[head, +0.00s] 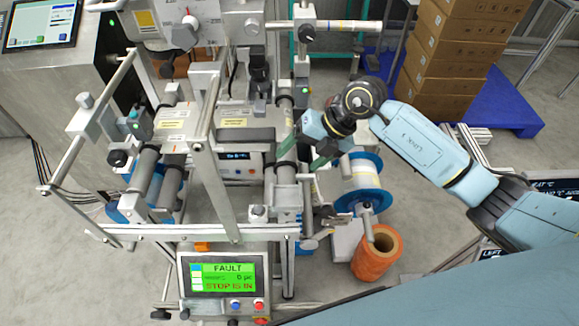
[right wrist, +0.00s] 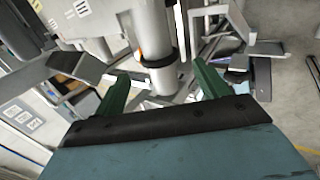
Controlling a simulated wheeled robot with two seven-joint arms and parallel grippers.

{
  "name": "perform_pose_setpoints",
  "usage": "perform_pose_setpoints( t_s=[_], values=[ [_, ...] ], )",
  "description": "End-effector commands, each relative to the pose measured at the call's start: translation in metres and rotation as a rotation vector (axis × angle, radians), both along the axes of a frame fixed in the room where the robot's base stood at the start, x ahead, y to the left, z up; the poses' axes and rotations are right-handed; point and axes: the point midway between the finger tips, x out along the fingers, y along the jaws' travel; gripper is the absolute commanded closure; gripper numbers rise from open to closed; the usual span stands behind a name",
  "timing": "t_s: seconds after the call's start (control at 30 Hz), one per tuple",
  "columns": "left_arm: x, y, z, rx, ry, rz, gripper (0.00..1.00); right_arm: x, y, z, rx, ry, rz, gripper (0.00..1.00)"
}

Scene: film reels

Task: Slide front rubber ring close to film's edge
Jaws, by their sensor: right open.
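My right gripper (head: 299,157) reaches in from the right to the machine's right-hand grey roller (head: 288,176). Its two green fingers are open and spread to either side of the roller. In the right wrist view the open gripper (right wrist: 160,84) has the grey roller (right wrist: 162,80) between its fingers, with space on both sides. A black rubber ring (right wrist: 160,62) sits around this roller, just beyond the fingertips. I cannot make out this ring in the head view, near the gripper. The film's edge cannot be told clearly. My left gripper is not in view.
The machine's metal frame bars (head: 211,180) stand left of the gripper. A blue-flanged white film reel (head: 362,176) and an orange roll (head: 376,258) are to the right. A control screen (head: 221,277) reads FAULT. Cardboard boxes (head: 450,55) stand on a blue pallet.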

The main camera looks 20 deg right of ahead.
Motion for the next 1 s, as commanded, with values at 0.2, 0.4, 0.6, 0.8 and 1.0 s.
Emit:
perform_pose_setpoints(
  t_s=[0.2,0.4,0.6,0.8,1.0],
  values=[
    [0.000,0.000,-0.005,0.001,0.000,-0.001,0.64,0.006,0.020,-0.031,0.003,0.002,0.000,0.27],
    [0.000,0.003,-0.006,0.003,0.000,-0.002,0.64,0.008,0.027,-0.042,0.002,-0.001,0.000,0.27],
    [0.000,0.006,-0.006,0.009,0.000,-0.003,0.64,0.008,0.028,-0.042,0.002,-0.001,0.001,0.27],
    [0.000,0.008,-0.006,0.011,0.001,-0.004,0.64,0.008,0.027,-0.042,0.002,-0.001,0.000,0.42],
    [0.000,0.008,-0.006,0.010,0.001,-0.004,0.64,0.008,0.027,-0.042,0.002,-0.001,0.000,0.68]
  ],
)
